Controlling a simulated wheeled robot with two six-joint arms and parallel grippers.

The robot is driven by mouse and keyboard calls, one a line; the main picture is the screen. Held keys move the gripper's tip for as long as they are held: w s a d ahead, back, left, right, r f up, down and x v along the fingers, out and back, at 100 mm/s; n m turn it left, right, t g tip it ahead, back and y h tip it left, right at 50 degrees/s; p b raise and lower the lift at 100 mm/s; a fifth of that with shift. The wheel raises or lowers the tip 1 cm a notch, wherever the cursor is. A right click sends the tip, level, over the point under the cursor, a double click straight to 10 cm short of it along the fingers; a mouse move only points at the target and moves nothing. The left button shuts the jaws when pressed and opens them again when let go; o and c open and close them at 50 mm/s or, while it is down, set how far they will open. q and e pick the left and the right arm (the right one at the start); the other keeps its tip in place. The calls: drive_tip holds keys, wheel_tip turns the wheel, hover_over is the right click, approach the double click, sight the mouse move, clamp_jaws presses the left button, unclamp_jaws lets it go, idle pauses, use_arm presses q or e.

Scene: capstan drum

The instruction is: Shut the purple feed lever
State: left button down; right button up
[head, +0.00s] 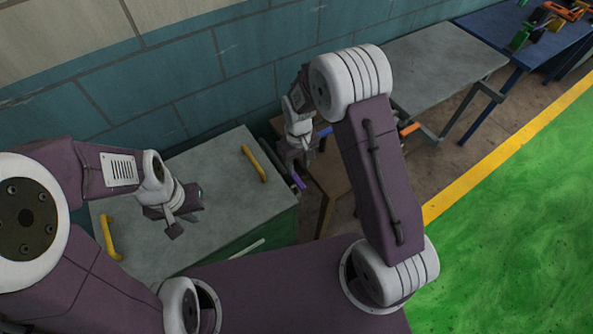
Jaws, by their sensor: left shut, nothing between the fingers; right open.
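A small purple piece (298,181), which looks like the feed lever, shows at the right edge of the grey-topped cabinet, just below my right gripper. Most of what it belongs to is hidden by my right arm, and I cannot tell its angle. My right gripper (297,163) points down just above the purple piece, open; I cannot tell whether it touches it. A blue bar (325,131) and an orange end (410,130) show on either side of my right arm. My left gripper (182,222) is shut and empty above the grey cabinet top.
The grey-topped cabinet (215,200) has two yellow handles, one at the back (255,163) and one at the left (110,238). A brown wooden stand (328,180) is beside it. A grey table (440,75) and a blue table (500,32) with tools stand further right. Green floor is clear at right.

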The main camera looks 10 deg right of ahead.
sight(298, 181)
wheel_tip(298, 181, down, 9)
drive_tip(key=shift+w+d+f, duration=0.1)
drive_tip(key=shift+d, duration=0.05)
idle(0.4)
clamp_jaws()
idle(1.2)
